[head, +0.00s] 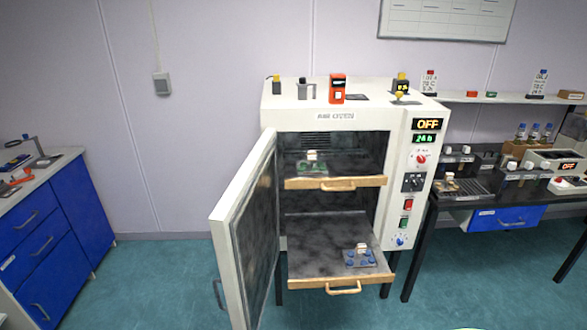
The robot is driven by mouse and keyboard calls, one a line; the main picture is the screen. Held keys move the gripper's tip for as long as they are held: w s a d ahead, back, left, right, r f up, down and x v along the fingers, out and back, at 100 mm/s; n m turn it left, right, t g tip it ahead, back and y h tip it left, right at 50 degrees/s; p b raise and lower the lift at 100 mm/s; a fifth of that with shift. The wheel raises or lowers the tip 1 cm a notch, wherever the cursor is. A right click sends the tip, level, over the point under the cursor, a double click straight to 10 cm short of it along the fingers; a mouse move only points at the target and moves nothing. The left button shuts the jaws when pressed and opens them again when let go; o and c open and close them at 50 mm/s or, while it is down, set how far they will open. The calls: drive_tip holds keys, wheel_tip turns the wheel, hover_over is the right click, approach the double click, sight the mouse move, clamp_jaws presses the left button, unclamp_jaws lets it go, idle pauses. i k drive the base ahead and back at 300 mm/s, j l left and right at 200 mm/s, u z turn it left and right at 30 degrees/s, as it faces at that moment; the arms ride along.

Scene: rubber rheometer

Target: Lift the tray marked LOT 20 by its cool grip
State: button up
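The white oven (407,160) stands against the wall with its door (244,230) swung open to the left. Its display reads OFF. An upper shelf (340,183) with a wooden front and handle carries a small tray (308,167) with a white tag and green pieces. A lower shelf (315,262), also wooden-handled, juts out and carries a small tray (371,266) with a white tag and several blue pieces. The tags are too small to read, so I cannot tell which tray is LOT 20. My gripper is not in view.
Several small items, including an orange box (337,89), stand on the oven top. A black bench (447,203) with small trays and devices is at right. Blue cabinets (50,235) stand at left. The green floor (160,285) between is clear.

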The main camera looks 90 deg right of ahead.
sight(311, 167)
drive_tip(key=i+z, duration=0.85)
drive_tip(key=z, duration=0.15)
drive_tip(key=i+j+z, duration=0.3)
drive_tip(key=z, duration=0.2)
drive_tip(key=i+l+z, duration=0.2)
drive_tip(key=z, duration=0.2)
drive_tip(key=i+l+z, duration=0.1)
drive_tip(key=i+z, duration=0.45)
drive_tip(key=z, duration=0.3)
drive_tip(key=i+z, duration=0.25)
drive_tip(key=z, duration=0.15)
drive_tip(key=i+j+z, duration=0.2)
drive_tip(key=z, duration=0.2)
drive_tip(key=i, duration=0.05)
